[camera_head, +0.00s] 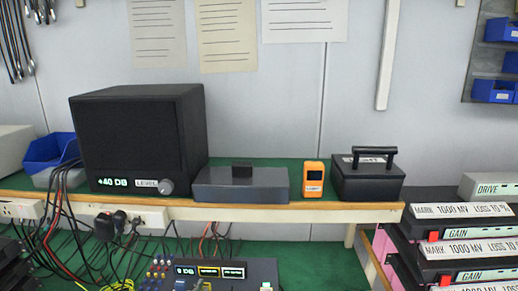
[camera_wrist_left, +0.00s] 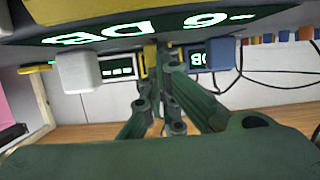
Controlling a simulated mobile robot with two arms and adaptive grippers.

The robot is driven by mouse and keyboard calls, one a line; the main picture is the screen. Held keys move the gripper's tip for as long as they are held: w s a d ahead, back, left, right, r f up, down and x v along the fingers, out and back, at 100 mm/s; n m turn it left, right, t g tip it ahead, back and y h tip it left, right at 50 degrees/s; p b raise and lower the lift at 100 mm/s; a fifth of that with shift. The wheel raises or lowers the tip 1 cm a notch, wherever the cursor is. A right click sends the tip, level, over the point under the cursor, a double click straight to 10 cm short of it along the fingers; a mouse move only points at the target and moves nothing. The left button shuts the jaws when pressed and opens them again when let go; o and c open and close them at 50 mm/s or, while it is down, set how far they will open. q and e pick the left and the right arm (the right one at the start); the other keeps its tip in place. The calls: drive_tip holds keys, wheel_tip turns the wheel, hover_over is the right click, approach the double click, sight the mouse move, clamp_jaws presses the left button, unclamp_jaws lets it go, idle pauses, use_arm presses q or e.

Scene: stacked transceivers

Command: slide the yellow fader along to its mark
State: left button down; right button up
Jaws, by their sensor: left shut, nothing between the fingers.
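In the left wrist view, which is upside down, my left gripper (camera_wrist_left: 168,68) is shut and empty, its dark green fingers pointing toward a dark panel edge. A yellow piece (camera_wrist_left: 150,58), which looks like the yellow fader, is right beside the fingertips and partly hidden by them. I cannot tell whether they touch. A white cap (camera_wrist_left: 77,72) and a blue cap (camera_wrist_left: 222,54) sit to either side of it. A lit display (camera_wrist_left: 150,28) on the panel reads "-6 DB". The mark cannot be made out. My right gripper is not in view.
In the head view, a black device with a "0 DB" display (camera_head: 185,270) stands low in front. A shelf (camera_head: 240,212) above it holds a black speaker box (camera_head: 125,135), a grey box (camera_head: 215,188) and an orange meter (camera_head: 313,178). Cables hang at the left.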

use_arm(q)
drive_tip(key=shift+s, duration=0.1)
drive_tip(key=shift+s+p, duration=0.75)
drive_tip(key=shift+s, duration=0.15)
